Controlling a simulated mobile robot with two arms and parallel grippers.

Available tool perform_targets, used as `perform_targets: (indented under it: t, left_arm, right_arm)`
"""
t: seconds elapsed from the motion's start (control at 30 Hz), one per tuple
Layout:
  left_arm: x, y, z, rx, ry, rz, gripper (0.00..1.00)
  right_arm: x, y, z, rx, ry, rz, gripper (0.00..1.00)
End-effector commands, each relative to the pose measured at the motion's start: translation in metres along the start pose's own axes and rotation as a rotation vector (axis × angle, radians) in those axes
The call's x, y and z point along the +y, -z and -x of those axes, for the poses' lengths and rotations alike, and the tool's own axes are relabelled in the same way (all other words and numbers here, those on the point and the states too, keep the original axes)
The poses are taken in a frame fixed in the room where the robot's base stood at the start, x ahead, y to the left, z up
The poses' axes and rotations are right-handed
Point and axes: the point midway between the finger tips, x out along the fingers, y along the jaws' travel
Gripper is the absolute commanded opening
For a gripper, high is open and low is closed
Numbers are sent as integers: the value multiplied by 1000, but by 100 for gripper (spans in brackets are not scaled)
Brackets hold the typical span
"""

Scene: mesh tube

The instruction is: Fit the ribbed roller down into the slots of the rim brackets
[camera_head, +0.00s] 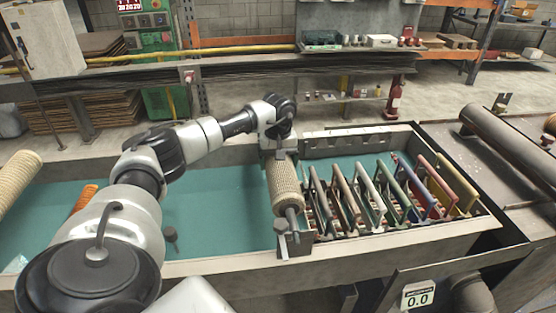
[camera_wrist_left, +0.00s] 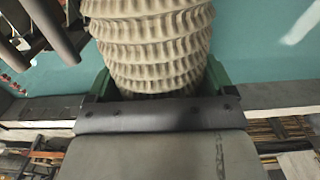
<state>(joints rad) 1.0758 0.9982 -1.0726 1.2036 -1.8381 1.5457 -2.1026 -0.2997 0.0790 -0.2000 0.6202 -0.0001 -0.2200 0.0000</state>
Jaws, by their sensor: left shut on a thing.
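The ribbed roller (camera_head: 286,184) is a beige ribbed cylinder with a dark metal shaft. It lies lengthwise across the teal-floored tank, its near shaft end at the grey near rim bracket (camera_head: 296,244). I cannot tell whether the shaft sits in the slot or just above it. My left gripper (camera_head: 279,147) is shut at the roller's far end, which it partly hides along with the far bracket. In the left wrist view the ribbed roller (camera_wrist_left: 152,40) stands between the green fingers of my left gripper (camera_wrist_left: 155,82). My right gripper is not in view.
A rack of several coloured upright frames (camera_head: 385,190) stands close to the right of the roller. The tank's near rim (camera_head: 200,265) runs along the front. Another ribbed roller (camera_head: 15,178) lies at the far left. The teal floor (camera_head: 215,195) left of the roller is mostly clear.

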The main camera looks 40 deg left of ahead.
Motion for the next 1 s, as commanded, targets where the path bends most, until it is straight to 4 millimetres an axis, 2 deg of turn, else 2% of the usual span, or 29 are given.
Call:
perform_targets:
  t: [0.33,0.37,0.43,0.63,0.77,0.87,1.0]
  left_arm:
    - [0,0,0,1,-3,0,33]
    - [0,0,0,1,-3,0,88]
    - [0,0,0,1,-3,0,99]
    - [0,0,-2,-1,2,0,100]
    - [0,0,4,0,0,0,100]
    - [0,0,18,2,-3,0,100]
    - [1,0,46,4,-4,-1,100]
  right_arm:
    - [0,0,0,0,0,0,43]
    - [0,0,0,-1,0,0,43]
    - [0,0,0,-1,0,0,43]
    - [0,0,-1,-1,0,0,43]
    - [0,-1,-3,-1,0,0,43]
    - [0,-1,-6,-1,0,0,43]
    - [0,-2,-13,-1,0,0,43]
